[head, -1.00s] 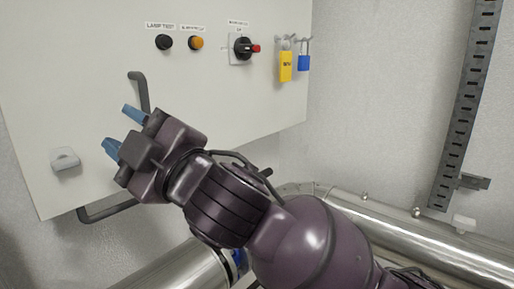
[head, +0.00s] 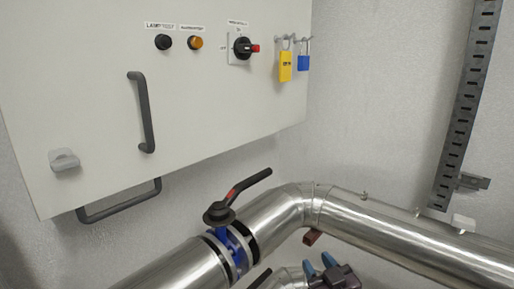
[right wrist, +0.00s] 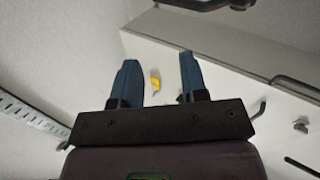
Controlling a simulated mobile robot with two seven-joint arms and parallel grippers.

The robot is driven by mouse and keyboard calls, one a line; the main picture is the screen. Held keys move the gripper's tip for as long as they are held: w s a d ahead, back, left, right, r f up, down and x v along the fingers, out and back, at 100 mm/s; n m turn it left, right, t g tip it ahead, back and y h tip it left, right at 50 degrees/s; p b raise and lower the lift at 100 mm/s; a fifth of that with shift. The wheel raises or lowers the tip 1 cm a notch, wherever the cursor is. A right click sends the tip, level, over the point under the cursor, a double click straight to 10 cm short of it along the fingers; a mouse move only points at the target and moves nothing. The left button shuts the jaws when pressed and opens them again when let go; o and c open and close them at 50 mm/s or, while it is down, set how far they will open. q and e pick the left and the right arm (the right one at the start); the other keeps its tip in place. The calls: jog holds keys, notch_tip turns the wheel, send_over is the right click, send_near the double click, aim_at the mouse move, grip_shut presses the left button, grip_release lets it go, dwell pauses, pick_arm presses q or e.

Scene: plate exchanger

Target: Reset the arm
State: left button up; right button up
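My right gripper (head: 319,264) is at the bottom of the head view, below the bend of the pipe, with its two blue fingertips pointing up. In the right wrist view its fingers (right wrist: 160,72) stand apart with nothing between them. A yellow shape (right wrist: 155,82) shows far behind the gap. Most of my right arm is outside the head view. My left gripper is not in view.
A valve with a black lever (head: 247,186) sits on the steel pipe (head: 385,232). A slotted rail (head: 463,125) stands right.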

jog(key=s+d+f+m+g+h, duration=0.2)
jog(key=s+d+f, duration=0.5)
jog(key=s+f, duration=0.4)
jog(key=s+d+f+m+g+h, duration=0.2)
jog(key=s+d+f, duration=0.5)
jog(key=s+f, duration=0.4)
jog(key=shift+f+g+h, duration=0.8)
jog(key=shift+f, duration=0.05)
jog(key=shift+s, duration=0.1)
